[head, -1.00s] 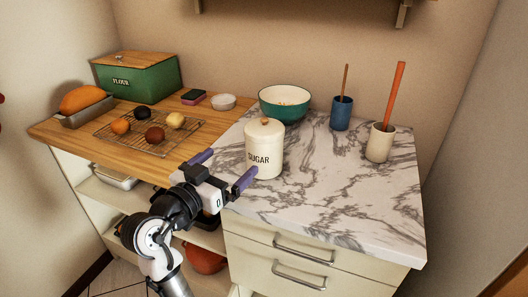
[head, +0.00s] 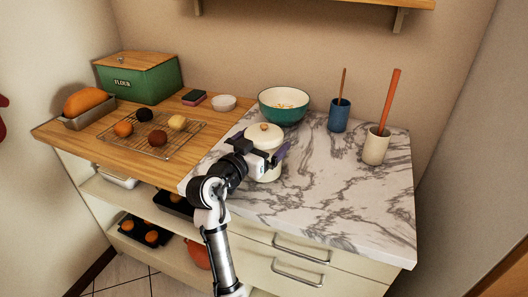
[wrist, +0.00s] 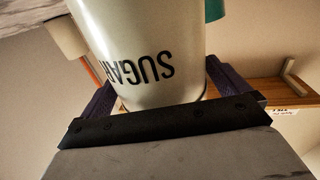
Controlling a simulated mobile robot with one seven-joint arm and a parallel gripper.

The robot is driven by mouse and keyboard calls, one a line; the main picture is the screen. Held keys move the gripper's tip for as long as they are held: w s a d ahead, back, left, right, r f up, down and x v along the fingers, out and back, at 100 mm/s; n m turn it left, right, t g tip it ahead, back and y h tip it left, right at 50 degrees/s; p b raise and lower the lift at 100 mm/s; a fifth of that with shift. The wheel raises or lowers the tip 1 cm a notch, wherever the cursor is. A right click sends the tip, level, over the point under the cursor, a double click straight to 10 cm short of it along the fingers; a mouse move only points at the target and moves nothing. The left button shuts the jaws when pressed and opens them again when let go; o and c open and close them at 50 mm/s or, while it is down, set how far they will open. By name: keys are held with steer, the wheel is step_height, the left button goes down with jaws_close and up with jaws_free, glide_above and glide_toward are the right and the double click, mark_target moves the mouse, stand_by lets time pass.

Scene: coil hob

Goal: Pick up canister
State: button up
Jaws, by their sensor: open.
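The cream sugar canister (head: 264,133) stands upright on the marble counter, with a lid and a round wooden knob. My arm and gripper (head: 277,158) cover most of its front in the head view. My gripper is open, its purple fingers reaching toward the canister's body. In the wrist view the canister (wrist: 140,40) appears upside down with its "SUGAR" lettering, close in front of the palm. One dark finger shows on each side of it, so it sits between the open fingers (wrist: 160,85). I cannot tell whether either finger touches it.
A teal bowl (head: 284,105) stands close behind the canister. A blue cup (head: 339,117) and a cream cup (head: 375,148) with utensils stand to the right. A wire rack (head: 165,135) with several round items lies left. The marble's front right (head: 350,215) is clear.

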steer(key=shift+w+d, duration=0.1)
steer(key=shift+w, duration=0.15)
steer(key=c, duration=1.1)
steer(key=shift+c, duration=0.5)
steer(key=shift+r, duration=0.15)
